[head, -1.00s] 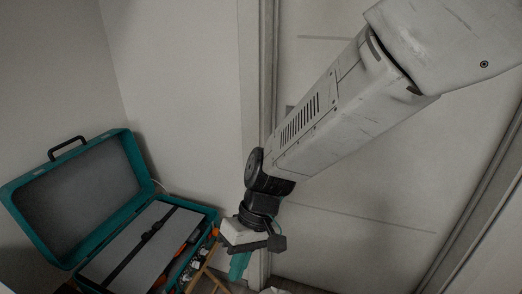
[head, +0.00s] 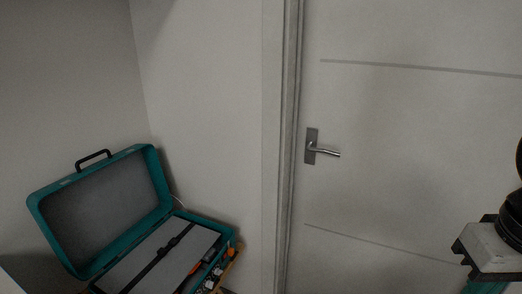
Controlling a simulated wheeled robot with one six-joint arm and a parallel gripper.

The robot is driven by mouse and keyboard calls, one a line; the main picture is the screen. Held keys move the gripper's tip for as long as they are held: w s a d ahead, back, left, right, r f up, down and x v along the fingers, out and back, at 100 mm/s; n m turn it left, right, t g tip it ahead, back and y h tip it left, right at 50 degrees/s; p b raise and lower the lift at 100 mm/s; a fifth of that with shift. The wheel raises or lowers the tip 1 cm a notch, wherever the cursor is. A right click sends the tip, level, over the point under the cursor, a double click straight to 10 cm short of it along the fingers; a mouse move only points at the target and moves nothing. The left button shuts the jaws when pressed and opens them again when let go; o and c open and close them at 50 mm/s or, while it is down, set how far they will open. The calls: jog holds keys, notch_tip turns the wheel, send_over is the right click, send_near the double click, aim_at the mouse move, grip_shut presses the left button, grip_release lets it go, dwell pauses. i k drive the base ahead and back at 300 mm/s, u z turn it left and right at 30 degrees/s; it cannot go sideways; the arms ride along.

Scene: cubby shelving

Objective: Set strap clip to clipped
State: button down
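A teal case (head: 228,234) stands open at the lower left of the head view, its lid (head: 37,213) tipped back with a black handle on top. A black strap (head: 157,262) runs across the grey panel inside the case. I cannot make out the strap clip or its state at this size. My gripper (head: 480,280) is at the lower right edge, well away from the case and in front of the door. It is partly cut off by the frame, and a teal piece shows below it; I cannot tell whether its fingers are open or shut.
A closed white door (head: 400,120) with a metal lever handle (head: 325,151) fills the right side. Its frame (head: 291,120) stands between the case and my gripper. Orange and dark items (head: 210,275) lie along the case's right side. White walls enclose the left corner.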

aim_at(161, 251)
jog(key=u, duration=1.4)
jog(key=k, duration=0.6)
jog(key=u, duration=0.45)
jog(key=i, duration=1.35)
jog(key=z, duration=0.65)
